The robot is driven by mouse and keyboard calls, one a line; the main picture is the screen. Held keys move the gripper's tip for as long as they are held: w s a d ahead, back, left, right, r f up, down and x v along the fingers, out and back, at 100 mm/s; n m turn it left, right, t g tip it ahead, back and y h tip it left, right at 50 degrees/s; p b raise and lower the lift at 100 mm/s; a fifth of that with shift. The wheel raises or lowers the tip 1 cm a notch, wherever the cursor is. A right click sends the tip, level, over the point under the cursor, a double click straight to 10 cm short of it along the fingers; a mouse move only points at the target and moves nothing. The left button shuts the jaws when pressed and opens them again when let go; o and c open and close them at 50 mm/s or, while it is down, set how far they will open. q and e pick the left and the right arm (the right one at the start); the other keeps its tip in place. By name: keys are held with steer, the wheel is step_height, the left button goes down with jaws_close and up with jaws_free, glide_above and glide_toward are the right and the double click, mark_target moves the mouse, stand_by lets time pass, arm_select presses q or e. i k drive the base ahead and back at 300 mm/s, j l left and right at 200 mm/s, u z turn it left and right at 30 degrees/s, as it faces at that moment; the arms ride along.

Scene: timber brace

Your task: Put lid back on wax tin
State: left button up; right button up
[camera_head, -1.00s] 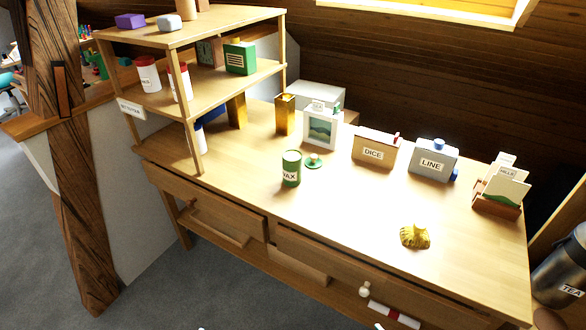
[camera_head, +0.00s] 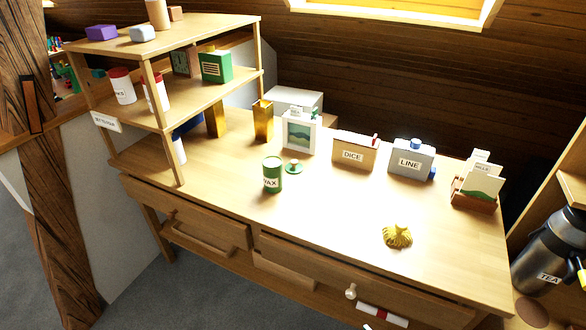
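The wax tin (camera_head: 272,175) is a green cylinder with a white WAX label. It stands upright on the desk, left of the middle. A small round green lid (camera_head: 294,168) with a pale knob on top lies flat on the desk just behind and to the right of the tin, apart from it. The tin's top shows green; I cannot make out its inside. Neither of my grippers can be made out in the head view.
Behind the lid stand a picture frame (camera_head: 301,132), a DICE box (camera_head: 354,151) and a LINE box (camera_head: 410,159). A shelf unit (camera_head: 158,120) rises at left. A yellow shell-like object (camera_head: 397,235) lies at front right. The desk (camera_head: 330,205) in front of the tin is clear.

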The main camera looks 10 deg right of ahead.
mark_target(272, 166)
steer(key=i+j+z, duration=0.15)
steer(key=j, duration=0.3)
steer(key=i+j+z, duration=0.15)
steer(key=j, duration=0.35)
steer(key=i+j+z, duration=0.15)
steer(key=j, duration=0.35)
steer(key=j+z, duration=0.15)
steer(key=j, duration=0.35)
